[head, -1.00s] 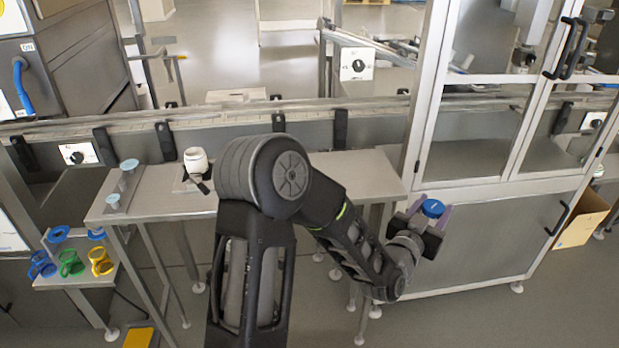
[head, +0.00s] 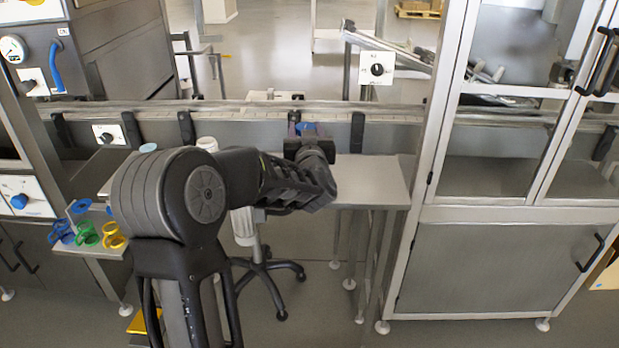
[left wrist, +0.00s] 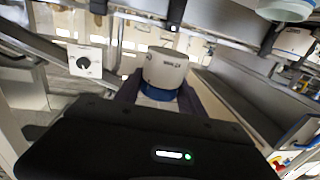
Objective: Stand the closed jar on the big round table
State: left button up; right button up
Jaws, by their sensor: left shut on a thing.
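My left gripper (head: 309,145) is shut on a jar with a blue lid (head: 306,128), held above or near the back edge of the narrow metal table; I cannot tell whether it touches anything. In the left wrist view the pale jar (left wrist: 165,68) sits between the fingers, with its blue lid (left wrist: 158,95) toward the gripper. The head view shows mostly the lid, with my gripper and wrist covering the jar body. I see no big round table in these views. My right gripper is not in view.
The narrow metal table (head: 375,182) has free room right of my arm. A white container (head: 207,143) stands behind my arm. A wheeled black base (head: 265,268) stands below. A tall glazed cabinet (head: 500,255) blocks the right.

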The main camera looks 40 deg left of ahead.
pick_arm(q)
jog(key=shift+f, duration=0.45)
jog(key=shift+a, duration=0.1)
jog(key=shift+f, duration=3.15)
jog(key=shift+f, duration=0.1)
jog(key=shift+f, duration=1.75)
